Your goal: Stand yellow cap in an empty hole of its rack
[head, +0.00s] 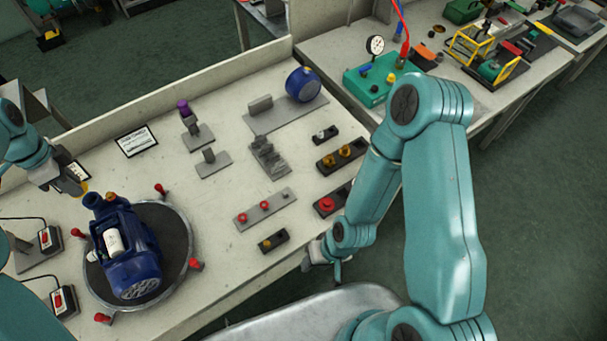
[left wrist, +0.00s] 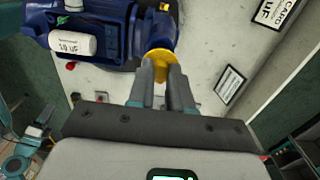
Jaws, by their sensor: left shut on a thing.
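My left gripper (head: 76,187) is at the left of the bench, just above the blue pump (head: 130,252). In the left wrist view its fingers (left wrist: 160,78) are shut on the yellow cap (left wrist: 159,56). The cap is at the end of a pump port; I cannot tell whether it still touches it. In the head view the cap (head: 84,187) is partly hidden by the gripper. A grey rack (head: 253,213) holds red caps, and a small black rack (head: 283,236) holds one orange-yellow piece. I cannot tell which rack is the cap's. My right gripper (head: 327,259) is by the bench's front edge, its jaws unclear.
The pump sits on a round turntable (head: 178,222) with red knobs around its rim. Black holders (head: 327,164) with brass pieces and grey stands (head: 213,164) occupy the bench's right half. Bare bench lies between turntable and racks.

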